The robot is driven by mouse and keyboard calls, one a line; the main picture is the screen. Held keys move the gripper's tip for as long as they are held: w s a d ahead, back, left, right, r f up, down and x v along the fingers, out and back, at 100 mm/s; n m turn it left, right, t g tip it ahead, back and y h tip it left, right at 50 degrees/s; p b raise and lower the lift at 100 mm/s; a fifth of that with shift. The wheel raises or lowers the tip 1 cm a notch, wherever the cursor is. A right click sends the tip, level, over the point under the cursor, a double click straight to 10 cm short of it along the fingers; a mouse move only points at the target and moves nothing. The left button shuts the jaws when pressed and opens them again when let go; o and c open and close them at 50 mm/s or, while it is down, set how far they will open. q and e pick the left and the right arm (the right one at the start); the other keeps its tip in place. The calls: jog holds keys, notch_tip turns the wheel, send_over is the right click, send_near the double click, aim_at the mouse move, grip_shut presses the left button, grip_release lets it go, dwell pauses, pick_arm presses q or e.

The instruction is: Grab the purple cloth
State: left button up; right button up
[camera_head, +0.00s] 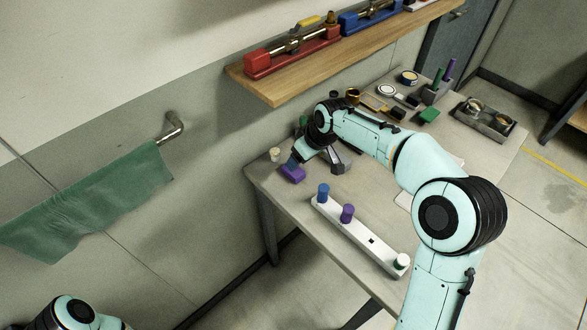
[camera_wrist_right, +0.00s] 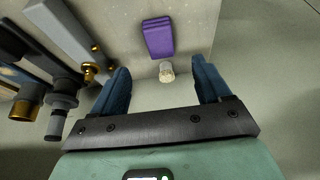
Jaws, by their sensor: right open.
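The purple cloth (camera_head: 292,173) is a small folded block on the near left part of the table (camera_head: 262,180). In the right wrist view the cloth (camera_wrist_right: 158,37) lies ahead of the fingertips, roughly centred between them. My right gripper (camera_head: 297,159) is right by the cloth in the head view, pointing down toward it. In the wrist view its two blue fingers (camera_wrist_right: 161,72) are spread apart with nothing held between them. My left gripper is out of view; only part of that arm shows at the bottom left.
A small cream stopper (camera_wrist_right: 167,72) stands near the cloth. A white rack (camera_head: 355,235) with blue and purple pegs stands in front. A wooden shelf (camera_head: 270,90) juts out above the table. A green cloth (camera_head: 95,205) hangs on a wall rail.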

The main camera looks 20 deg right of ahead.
jog(key=x, duration=0.9)
jog(key=shift+w+f, duration=0.1)
jog(key=shift+f, duration=0.15)
jog(key=shift+c, duration=0.3)
jog(key=c, duration=1.1)
